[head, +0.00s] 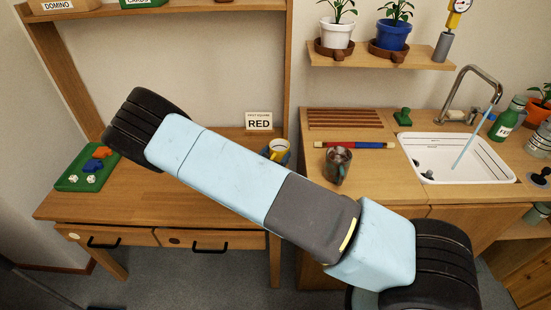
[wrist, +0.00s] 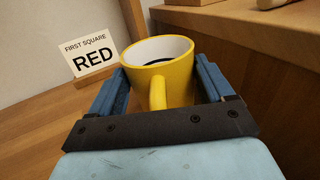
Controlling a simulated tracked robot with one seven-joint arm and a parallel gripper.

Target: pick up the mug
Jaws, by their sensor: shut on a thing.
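The yellow mug (wrist: 178,85) has a white inside with something dark in it, and its handle faces the wrist camera. My gripper (wrist: 165,84) has one blue finger on each side of the mug and is shut on it. My gripper (head: 278,152) is partly hidden there by my arm. I cannot tell whether the mug touches the desk.
A "FIRST SQUARE RED" sign (head: 259,121) stands just behind the mug. A green tray (head: 85,167) with dice lies at the desk's left.

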